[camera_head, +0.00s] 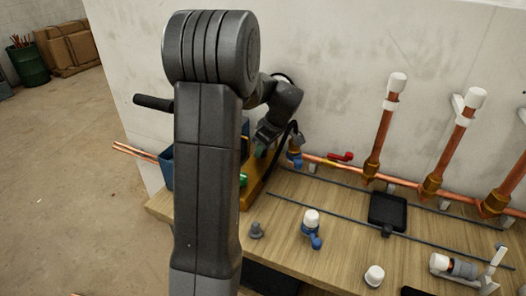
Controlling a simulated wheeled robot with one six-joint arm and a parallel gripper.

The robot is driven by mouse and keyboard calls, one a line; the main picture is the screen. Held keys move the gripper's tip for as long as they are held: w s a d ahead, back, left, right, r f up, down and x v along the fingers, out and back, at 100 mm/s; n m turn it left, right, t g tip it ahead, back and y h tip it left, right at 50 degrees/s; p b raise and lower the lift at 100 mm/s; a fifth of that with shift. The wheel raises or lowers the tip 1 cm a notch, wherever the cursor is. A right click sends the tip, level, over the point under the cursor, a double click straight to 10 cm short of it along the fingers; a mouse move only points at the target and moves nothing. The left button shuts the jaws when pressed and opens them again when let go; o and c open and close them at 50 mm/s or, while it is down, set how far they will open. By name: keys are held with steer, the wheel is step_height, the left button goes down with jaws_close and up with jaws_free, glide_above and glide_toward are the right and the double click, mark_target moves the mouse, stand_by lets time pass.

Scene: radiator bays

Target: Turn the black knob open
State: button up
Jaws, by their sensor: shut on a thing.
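My gripper (266,136) points down at the yellow-brown stand (259,183) at the back left of the bench. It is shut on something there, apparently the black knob. My own large arm link in front covers much of the stand. The fingertips and the knob cannot be made out clearly, nor can the knob's turned position. Green parts (243,180) show on the stand beside my arm.
A copper pipe with a red lever (340,156) runs along the wall. The wooden bench (345,250) holds a blue valve with a white cap (311,220), a grey cap (256,230), a white cap (374,275) and a black tray (388,211). A blue bin (166,166) stands left.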

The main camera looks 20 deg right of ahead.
steer(key=shift+n, duration=0.3)
steer(key=o, duration=1)
steer(key=v, duration=1.4)
steer(key=shift+w+f, duration=0.2)
steer(key=x, duration=1.3)
steer(key=shift+a+f, duration=0.1)
steer(key=shift+f, duration=0.15)
